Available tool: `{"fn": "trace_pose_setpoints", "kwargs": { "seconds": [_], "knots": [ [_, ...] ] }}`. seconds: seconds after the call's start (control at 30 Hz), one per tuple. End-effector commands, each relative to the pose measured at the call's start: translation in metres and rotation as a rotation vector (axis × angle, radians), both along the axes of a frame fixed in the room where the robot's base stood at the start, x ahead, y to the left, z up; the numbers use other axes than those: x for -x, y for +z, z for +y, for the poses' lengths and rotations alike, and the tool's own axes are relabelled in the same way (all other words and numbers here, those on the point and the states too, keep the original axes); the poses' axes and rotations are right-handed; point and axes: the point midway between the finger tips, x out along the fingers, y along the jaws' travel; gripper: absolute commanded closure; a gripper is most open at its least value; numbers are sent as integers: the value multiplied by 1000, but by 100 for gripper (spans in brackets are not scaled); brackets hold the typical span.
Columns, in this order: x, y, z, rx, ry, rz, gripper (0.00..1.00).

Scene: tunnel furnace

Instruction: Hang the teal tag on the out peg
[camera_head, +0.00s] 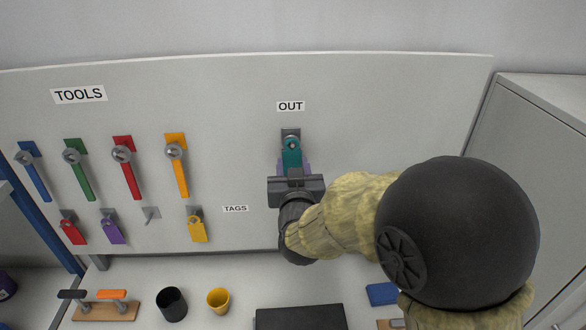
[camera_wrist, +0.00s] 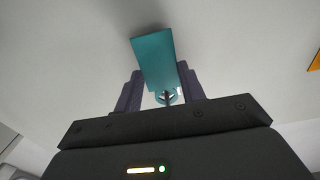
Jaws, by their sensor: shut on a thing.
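The teal tag (camera_head: 291,158) is upright against the board, under the OUT label, with its holed end up. The grey plate of the out peg (camera_head: 290,132) shows just above and behind the tag's top. My gripper (camera_head: 293,168) is shut on the teal tag from below, with a purple finger on each side. In the wrist view, the tag (camera_wrist: 154,58) is between the two fingers (camera_wrist: 161,88). A small dark piece shows in the tag's hole. I cannot tell how far the peg passes through it.
Several tools hang at left under TOOLS. Below them are a red tag (camera_head: 73,233), a purple tag (camera_head: 113,233), an empty hook (camera_head: 151,215) and a yellow tag (camera_head: 197,229). A black cup (camera_head: 172,304), a yellow cup (camera_head: 219,301) and a dark box (camera_head: 300,317) stand below.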

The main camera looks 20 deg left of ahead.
Motion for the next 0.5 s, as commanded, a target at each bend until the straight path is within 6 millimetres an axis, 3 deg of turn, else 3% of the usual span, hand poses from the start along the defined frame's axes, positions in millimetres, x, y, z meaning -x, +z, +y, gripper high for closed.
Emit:
{"fn": "trace_pose_setpoints", "kwargs": {
  "seconds": [0.37,0.4,0.5],
  "knots": [
    [0,0,0,0,0,0,81],
    [0,0,0,0,0,0,54],
    [0,0,0,0,0,0,35]
  ]
}}
